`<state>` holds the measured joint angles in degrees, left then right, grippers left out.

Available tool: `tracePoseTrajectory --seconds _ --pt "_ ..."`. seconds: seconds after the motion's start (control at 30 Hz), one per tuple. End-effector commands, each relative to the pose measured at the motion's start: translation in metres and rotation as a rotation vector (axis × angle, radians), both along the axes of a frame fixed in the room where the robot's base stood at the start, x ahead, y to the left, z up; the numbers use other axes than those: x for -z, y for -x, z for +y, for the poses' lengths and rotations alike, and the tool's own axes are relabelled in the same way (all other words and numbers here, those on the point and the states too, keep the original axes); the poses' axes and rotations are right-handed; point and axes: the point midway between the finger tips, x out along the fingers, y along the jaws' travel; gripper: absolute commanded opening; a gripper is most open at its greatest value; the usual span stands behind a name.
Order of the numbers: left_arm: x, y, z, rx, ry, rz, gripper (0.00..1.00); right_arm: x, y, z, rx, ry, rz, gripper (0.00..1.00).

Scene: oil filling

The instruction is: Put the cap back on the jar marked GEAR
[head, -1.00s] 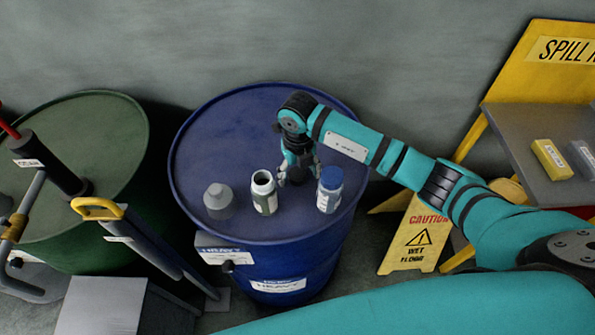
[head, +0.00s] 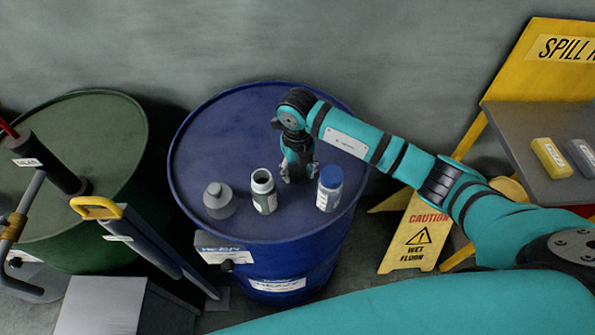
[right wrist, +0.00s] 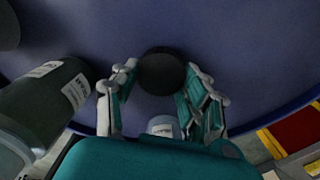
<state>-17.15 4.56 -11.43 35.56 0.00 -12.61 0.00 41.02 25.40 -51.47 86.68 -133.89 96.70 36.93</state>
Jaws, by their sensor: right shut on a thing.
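The dark round cap (right wrist: 162,72) is between the fingers of my right gripper (right wrist: 160,90) in the right wrist view. The gripper is shut on it, over the blue drum top. In the head view my right gripper (head: 298,176) points down between two jars, and the cap is hard to make out there. An open dark grey-green jar (head: 264,192) with a pale label stands upright just left of the gripper, its mouth uncovered. Its label is too small to read in the head view. My left gripper is out of view.
A blue-capped jar (head: 329,189) stands just right of the gripper. A green drum (head: 95,130) and pump tubes stand left; a yellow caution sign (head: 418,240) stands right.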

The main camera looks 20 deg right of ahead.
Motion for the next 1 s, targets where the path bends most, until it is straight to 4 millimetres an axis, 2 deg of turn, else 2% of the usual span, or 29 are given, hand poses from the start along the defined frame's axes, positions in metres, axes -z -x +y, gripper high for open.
tracePoseTrajectory --seconds 0.3,0.5,0.63,0.9,0.93,1.0 --pt "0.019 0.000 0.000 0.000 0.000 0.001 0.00 -0.059 -0.002 0.000 -0.002 0.000 -0.008 0.34" --pt "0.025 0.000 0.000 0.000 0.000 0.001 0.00 -0.087 -0.001 0.000 -0.001 0.001 -0.004 0.34" --pt "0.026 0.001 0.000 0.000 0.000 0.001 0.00 -0.094 0.000 0.000 0.000 0.000 -0.001 0.34" --pt "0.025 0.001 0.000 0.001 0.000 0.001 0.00 -0.095 0.000 0.000 0.000 0.000 -0.001 0.34" --pt "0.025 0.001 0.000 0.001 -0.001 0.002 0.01 -0.095 0.000 0.000 0.000 0.000 -0.001 0.34" --pt "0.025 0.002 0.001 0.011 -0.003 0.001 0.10 -0.095 0.000 0.001 -0.006 0.000 -0.001 0.34"
